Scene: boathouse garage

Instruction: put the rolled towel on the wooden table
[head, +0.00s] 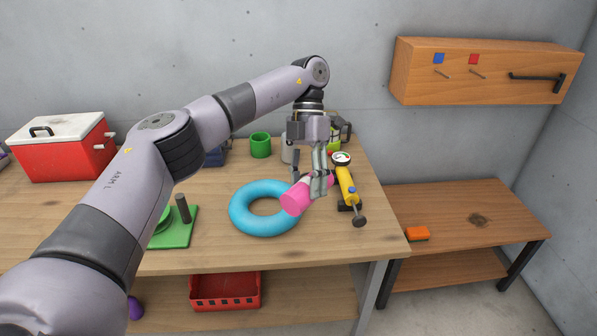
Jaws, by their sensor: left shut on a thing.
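The rolled towel is a pink cylinder (295,200), seen end-on and tilted. My left gripper (312,184) points down and is shut on it, above the right part of the light wood workbench (340,245). The fingers hide part of the towel. I cannot tell whether the towel touches the bench or the blue ring just beside it. The lower brown wooden table (450,222) stands to the right, with a lower shelf. My right gripper is not in view.
A blue ring (245,222) and a yellow pump with a gauge (346,182) lie close to the gripper. A red cooler (62,150) stands far left.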

